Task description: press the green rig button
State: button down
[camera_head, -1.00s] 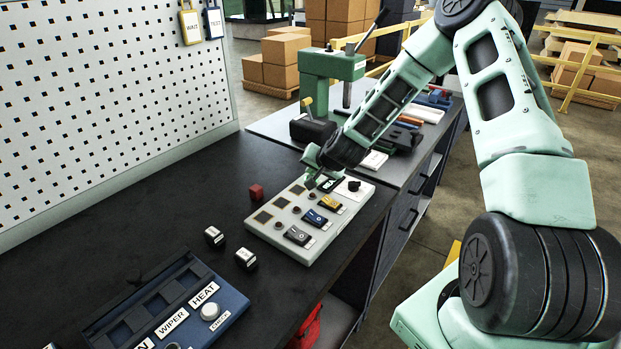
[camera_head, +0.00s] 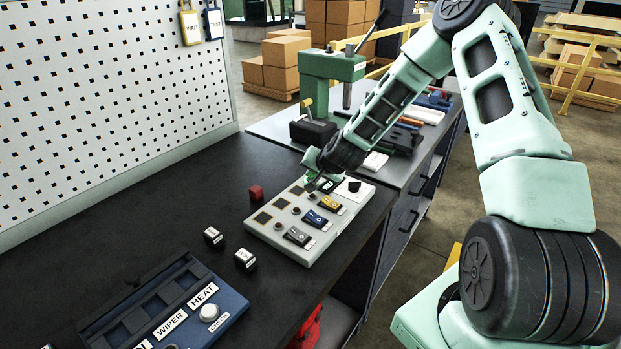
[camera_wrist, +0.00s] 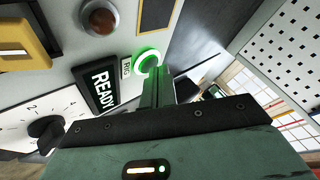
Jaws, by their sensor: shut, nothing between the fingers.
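The green rig button (camera_wrist: 147,61) glows in the wrist view, beside a small RIG label (camera_wrist: 126,68) and a black READY sign (camera_wrist: 103,88). It sits on the light grey panel (camera_head: 273,236), which lies on the dark bench. My gripper (camera_wrist: 157,82) is shut and empty, its fingertips right at the button's edge. I cannot tell whether they touch or press it. In the head view my gripper (camera_head: 312,182) is over the panel's far end and hides the button.
The panel also carries rocker switches, including a yellow one (camera_head: 330,203), and a black dial (camera_wrist: 46,129). A blue tray (camera_head: 160,312) stands in front. A green press (camera_head: 330,68) stands beyond.

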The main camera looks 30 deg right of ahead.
jog(key=shift+r+p, duration=0.55)
jog(key=shift+r, duration=0.25)
notch_tip(320, 180, up, 6)
jog(key=p, duration=0.4)
dwell(0.3)
dwell(0.4)
